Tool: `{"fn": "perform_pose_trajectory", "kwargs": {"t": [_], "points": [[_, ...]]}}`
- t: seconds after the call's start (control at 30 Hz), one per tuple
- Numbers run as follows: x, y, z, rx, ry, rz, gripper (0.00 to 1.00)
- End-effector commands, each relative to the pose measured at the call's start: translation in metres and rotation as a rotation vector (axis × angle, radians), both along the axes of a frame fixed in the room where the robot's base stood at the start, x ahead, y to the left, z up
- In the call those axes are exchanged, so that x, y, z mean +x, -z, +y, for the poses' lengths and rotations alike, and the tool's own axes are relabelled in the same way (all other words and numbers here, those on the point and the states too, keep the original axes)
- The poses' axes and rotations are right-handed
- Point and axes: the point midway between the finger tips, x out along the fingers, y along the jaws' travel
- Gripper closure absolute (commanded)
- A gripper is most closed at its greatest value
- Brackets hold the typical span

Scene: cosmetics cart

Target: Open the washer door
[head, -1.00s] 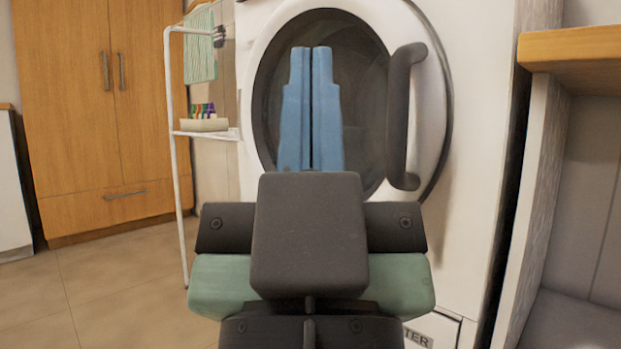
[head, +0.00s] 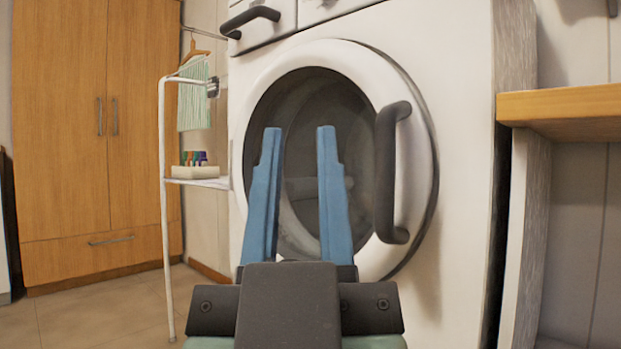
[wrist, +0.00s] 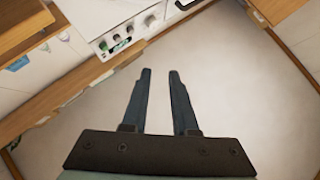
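The white washer (head: 465,130) stands in front of me in the head view. Its round door (head: 425,190) has a white ring and dark glass, and it looks closed. A dark grey vertical handle (head: 386,175) is on the right side of the door. My gripper (head: 298,132) has two blue fingers, spread apart with nothing between them. In the picture it overlaps the door glass, left of the handle, and I see no contact.
A white rack (head: 163,180) with a hanger and a small box (head: 196,172) stands left of the washer. A wooden shelf (head: 565,105) is close on the right. A wooden wardrobe (head: 85,130) is at the back left. Floor (head: 95,310) is clear at left.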

Motion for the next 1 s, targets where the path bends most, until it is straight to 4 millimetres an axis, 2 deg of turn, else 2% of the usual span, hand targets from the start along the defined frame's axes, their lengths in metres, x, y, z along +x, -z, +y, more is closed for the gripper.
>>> {"fn": "perform_pose_trajectory", "kwargs": {"t": [0.03,0.17,0.3,0.5,0.73,1.0], "points": [[0.008,-0.009,0.000,-0.018,0.031,0.027,0.62],[0.037,-0.017,-0.004,-0.119,0.172,0.136,0.39],[0.070,-0.015,-0.007,-0.287,0.355,0.289,0.39],[0.104,-0.004,-0.011,-0.576,0.583,0.500,0.39],[0.123,0.009,-0.014,-0.974,0.800,0.718,0.39],[0.122,0.019,-0.019,-1.520,0.996,0.910,0.39]]}}
